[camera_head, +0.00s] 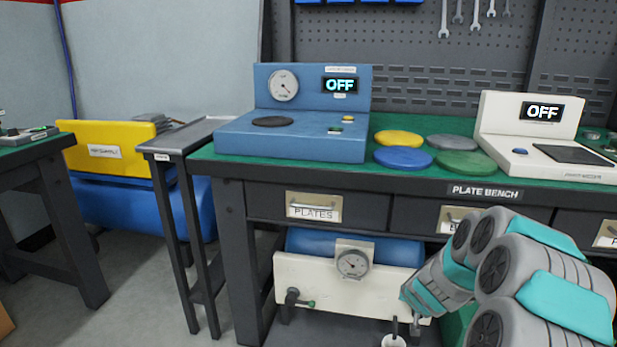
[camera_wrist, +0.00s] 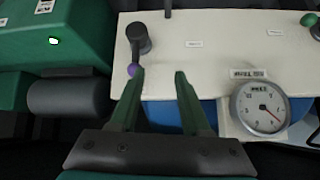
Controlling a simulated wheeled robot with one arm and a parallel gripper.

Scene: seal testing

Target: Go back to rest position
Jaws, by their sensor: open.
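My gripper (camera_wrist: 159,74) is open in the wrist view, with two dark green fingers apart and nothing between them. The fingers point at a cream panel (camera_wrist: 215,60) and overlap its lower edge in the picture. A dark fitting with a purple end (camera_wrist: 138,42) is just beyond the left fingertip; I cannot tell if they touch. A round gauge (camera_wrist: 262,106) is right of the fingers. In the head view, my arm reaches in from the lower right, low in front of the plate bench (camera_head: 480,190), beside the cream panel (camera_head: 325,290) under it.
On the bench are a blue device (camera_head: 300,140) reading OFF, a white device (camera_head: 503,130) reading OFF, and yellow (camera_head: 398,138), blue (camera_head: 403,158) and green discs. Drawers (camera_head: 314,207) sit above the panel. A green body (camera_wrist: 50,50) is left of the gripper.

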